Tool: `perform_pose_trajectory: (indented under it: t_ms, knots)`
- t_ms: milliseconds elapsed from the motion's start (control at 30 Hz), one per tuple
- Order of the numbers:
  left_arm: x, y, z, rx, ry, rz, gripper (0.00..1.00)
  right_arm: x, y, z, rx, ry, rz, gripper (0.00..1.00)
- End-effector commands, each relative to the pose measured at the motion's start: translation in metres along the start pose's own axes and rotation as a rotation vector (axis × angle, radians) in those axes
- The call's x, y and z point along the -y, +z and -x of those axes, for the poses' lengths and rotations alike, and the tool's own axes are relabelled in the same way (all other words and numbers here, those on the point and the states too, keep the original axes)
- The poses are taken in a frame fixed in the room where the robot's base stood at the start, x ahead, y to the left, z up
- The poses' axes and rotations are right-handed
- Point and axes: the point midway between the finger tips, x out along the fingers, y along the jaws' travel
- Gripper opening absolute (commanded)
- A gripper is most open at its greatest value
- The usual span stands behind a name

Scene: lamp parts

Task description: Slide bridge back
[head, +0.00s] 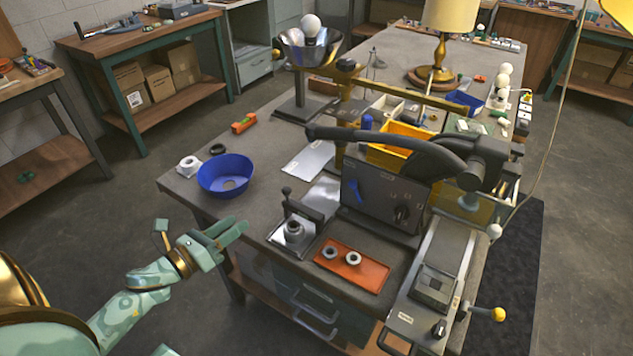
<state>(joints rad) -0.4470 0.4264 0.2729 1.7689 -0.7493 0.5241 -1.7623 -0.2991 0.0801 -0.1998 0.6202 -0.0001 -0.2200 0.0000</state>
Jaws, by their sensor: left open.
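A brass-coloured beam on a post, which looks like the bridge (420,95), spans the workbench (262,150) from the middle back toward the right. Its post comes down behind the dark machine (378,200), and the lower part is hidden there. A thick dark curved handle (390,142) runs across the front of the beam area. My left gripper (240,230) is open and empty, off the front left edge of the bench, well apart from the bridge. My right gripper is not in view.
A blue bowl (225,185) stands at the bench's left corner. An orange tray (370,272) with two rings lies in front of the dark machine. A metal dish of white bulbs (308,50) stands at the back left. A brass lamp (440,72) stands further back.

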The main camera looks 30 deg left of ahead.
Motion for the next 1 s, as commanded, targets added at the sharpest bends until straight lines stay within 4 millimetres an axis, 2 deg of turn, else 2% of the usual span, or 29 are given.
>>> perform_pose_trajectory:
  t_ms: [133,333,800,1000]
  knots:
    - [0.007,-0.001,0.0,0.003,-0.037,-0.197,0.42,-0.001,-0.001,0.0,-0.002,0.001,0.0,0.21]
    - [0.009,0.0,-0.018,0.008,-0.039,-0.245,0.42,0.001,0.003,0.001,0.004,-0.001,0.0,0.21]
    - [0.012,0.0,-0.13,0.008,-0.036,-0.241,0.42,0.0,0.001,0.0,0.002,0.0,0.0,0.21]
    - [0.013,-0.001,-0.157,0.007,-0.035,-0.239,0.42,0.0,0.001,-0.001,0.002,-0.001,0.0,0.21]
